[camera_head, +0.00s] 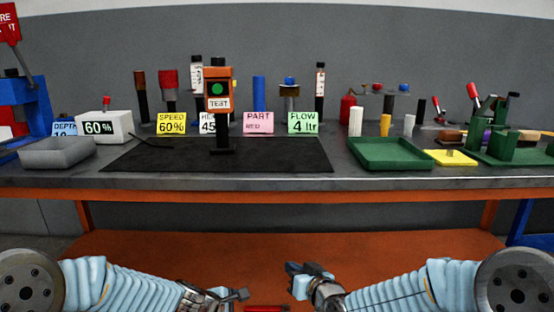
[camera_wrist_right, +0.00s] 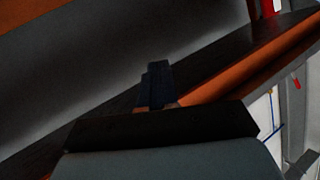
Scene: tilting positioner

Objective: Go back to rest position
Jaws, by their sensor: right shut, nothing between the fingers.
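My right gripper (camera_head: 292,267) is low in front of the bench in the head view, below the tabletop level in the picture. It is shut and empty, and its closed dark fingers (camera_wrist_right: 155,84) show in the right wrist view. My left gripper (camera_head: 240,294) is at the bottom middle of the head view, left of the right one. Its fingers are small and dark there, so I cannot tell whether they are open or shut. Both arms lie in front of the bench, apart from everything on it.
The bench (camera_head: 300,183) holds a black mat (camera_head: 270,155), an orange TEST box (camera_head: 219,88) on a post, a green tray (camera_head: 390,155), a grey tray (camera_head: 57,153) and a yellow plate (camera_head: 450,158). Labelled cards and tools stand behind. An orange lower shelf (camera_head: 200,245) lies below.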

